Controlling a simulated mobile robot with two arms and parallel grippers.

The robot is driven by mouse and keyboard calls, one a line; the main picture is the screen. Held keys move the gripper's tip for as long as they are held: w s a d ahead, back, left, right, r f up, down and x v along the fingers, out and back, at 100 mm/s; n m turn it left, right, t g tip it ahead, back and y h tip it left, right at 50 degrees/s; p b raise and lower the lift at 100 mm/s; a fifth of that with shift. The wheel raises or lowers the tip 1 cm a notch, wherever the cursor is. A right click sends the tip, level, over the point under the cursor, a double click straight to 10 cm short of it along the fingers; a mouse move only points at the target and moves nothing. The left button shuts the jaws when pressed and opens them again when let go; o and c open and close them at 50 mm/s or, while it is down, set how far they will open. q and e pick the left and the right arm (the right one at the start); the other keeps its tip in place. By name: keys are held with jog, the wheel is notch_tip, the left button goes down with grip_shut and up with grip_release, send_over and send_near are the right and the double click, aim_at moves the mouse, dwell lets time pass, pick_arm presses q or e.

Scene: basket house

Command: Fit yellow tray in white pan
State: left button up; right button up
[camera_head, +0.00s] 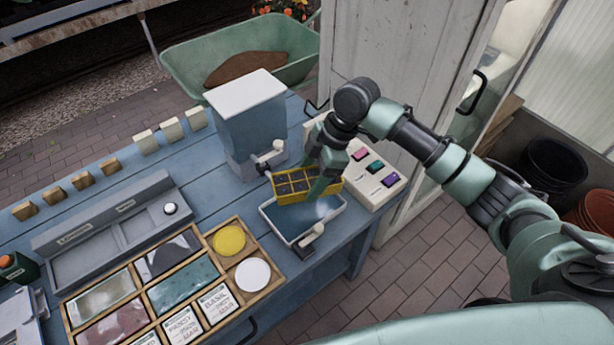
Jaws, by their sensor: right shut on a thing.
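The yellow tray (296,197) has several dark square cells and shows in the middle of the head view. My right gripper (322,183) is shut on the right part of the tray and holds it over the back of the white pan. The white pan (337,206) is a shallow rectangular dish with a white rim and a blue-grey inside, at the right front of the blue table. The tray covers the pan's far edge. I cannot tell whether the tray touches the pan. My left gripper is not in view.
A blue dispenser with a white lid (250,92) stands just behind the pan. A white panel with coloured buttons (390,182) lies to the right. A wooden compartment box (250,300) sits to the left. A grey metal tap or handle (311,234) shows at the pan's front.

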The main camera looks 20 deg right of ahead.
jog(key=f+n, duration=0.1)
jog(key=n+g+p, duration=0.1)
jog(key=n, duration=0.1)
jog(key=shift+w+f+n, duration=0.3)
jog(key=shift+f, duration=0.1)
jog(key=shift+a+f+n+g, duration=0.15)
jog(key=shift+f+n+g, duration=0.15)
jog(key=shift+n, duration=0.2)
jog(key=shift+f, duration=0.15)
notch_tip(320, 180, down, 6)
jog(key=b, duration=0.6)
jog(key=shift+f, duration=0.6)
jog(key=shift+f+b, duration=0.5)
jog(key=shift+f, duration=0.15)
